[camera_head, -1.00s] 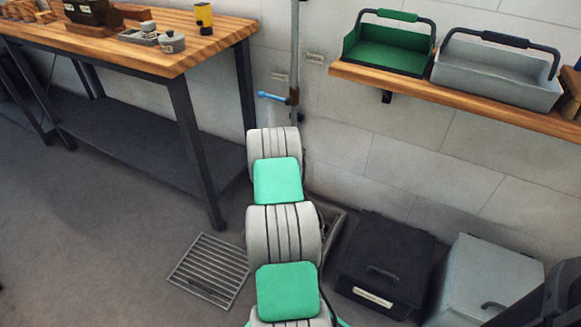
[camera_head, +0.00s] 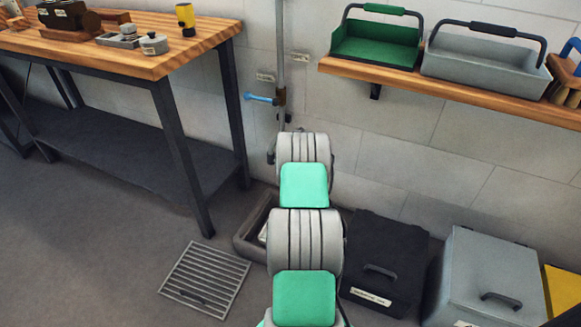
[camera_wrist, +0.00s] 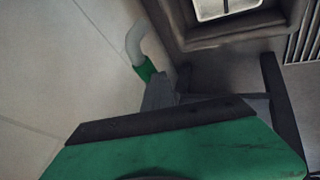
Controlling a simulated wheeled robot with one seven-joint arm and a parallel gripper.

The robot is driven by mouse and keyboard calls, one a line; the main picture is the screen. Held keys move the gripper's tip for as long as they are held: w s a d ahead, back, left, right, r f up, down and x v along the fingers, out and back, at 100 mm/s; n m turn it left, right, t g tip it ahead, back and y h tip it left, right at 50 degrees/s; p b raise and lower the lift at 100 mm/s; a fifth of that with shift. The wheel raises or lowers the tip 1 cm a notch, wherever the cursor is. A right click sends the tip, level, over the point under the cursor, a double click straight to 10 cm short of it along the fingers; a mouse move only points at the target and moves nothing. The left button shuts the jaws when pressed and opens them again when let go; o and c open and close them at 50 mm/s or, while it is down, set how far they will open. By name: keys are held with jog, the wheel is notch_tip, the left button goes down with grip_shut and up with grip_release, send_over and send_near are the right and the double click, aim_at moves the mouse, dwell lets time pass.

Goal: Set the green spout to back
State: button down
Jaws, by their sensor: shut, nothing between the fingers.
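In the wrist view a pale, curved spout (camera_wrist: 136,42) with a green collar (camera_wrist: 145,69) stands close to the wall at upper left. Its lower end meets a grey part, and I cannot tell whether they are joined. The green housing with a dark edge across the bottom appears to be my gripper (camera_wrist: 185,145). It is near the spout, with no clear contact and nothing seen held. Its fingertips are not clearly seen. In the head view my arm's links hide the gripper, and I cannot make out the spout there.
A wall pipe (camera_head: 280,45) with a blue lever (camera_head: 260,98) rises behind my arm. A low open bin (camera_head: 246,238) and dark box (camera_head: 385,258) flank the arm. A workbench (camera_head: 150,68) stands left, a shelf (camera_head: 470,98) right.

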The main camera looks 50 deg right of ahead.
jog(key=shift+s+d, duration=0.1)
jog(key=shift+d, duration=0.1)
jog(key=s+a+r+p, duration=0.6)
jog(key=a+r, duration=0.1)
jog(key=r, duration=0.2)
jog(key=shift+w, duration=0.1)
dwell(0.4)
